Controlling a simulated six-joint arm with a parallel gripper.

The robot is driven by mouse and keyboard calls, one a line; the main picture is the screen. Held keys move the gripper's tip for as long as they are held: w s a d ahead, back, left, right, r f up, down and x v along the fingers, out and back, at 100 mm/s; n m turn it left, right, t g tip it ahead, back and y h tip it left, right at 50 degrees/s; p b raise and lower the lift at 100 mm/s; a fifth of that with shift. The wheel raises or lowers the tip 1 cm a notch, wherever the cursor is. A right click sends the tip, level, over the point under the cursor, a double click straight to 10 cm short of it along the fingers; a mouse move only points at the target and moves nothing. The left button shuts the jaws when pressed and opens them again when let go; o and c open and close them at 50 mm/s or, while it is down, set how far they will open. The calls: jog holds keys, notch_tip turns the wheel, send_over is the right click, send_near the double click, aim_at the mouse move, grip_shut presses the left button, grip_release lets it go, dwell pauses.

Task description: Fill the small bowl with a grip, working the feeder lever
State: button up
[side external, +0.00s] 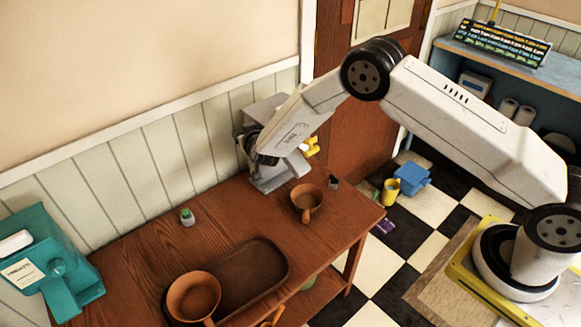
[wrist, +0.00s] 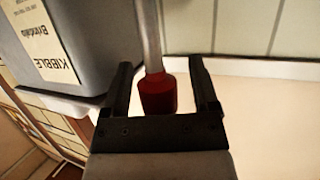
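The small brown bowl with a grip (side external: 308,197) stands upright on the table in front of the grey feeder (side external: 270,176). Its inside looks empty, though it is small in view. In the wrist view the feeder (wrist: 85,40) shows a Kibble label, upside down. The feeder lever is a grey rod with a red knob (wrist: 157,97). My gripper (wrist: 162,75) is open, with one finger on each side of the knob and gaps on both sides. In the side view my arm covers much of the feeder, and the lever and fingers are hidden.
A teal feeder (side external: 60,265) stands at the left. A small green-topped jar (side external: 187,217) and a dark cup (side external: 334,183) are on the wooden table (side external: 140,240).

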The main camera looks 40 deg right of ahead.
jog(key=shift+s, duration=0.2)
jog(key=v, duration=0.7)
jog(key=shift+s, duration=0.2)
dwell(0.3)
jog(key=shift+a, duration=0.1)
dwell(0.8)
jog(key=shift+s+a+f+t+h, duration=0.1)
jog(key=shift+f+t+h, duration=0.3)
jog(key=shift+t, duration=0.5)
jog(key=shift+s+f+t+h, duration=0.1)
jog(key=shift+f+t+h, duration=0.1)
jog(key=shift+f+t, duration=0.5)
jog(key=shift+w+r, duration=0.1)
jog(key=shift+r, duration=0.1)
jog(key=x, duration=0.7)
jog(key=shift+w, duration=0.3)
jog(key=shift+r, duration=0.1)
jog(key=shift+c, duration=0.2)
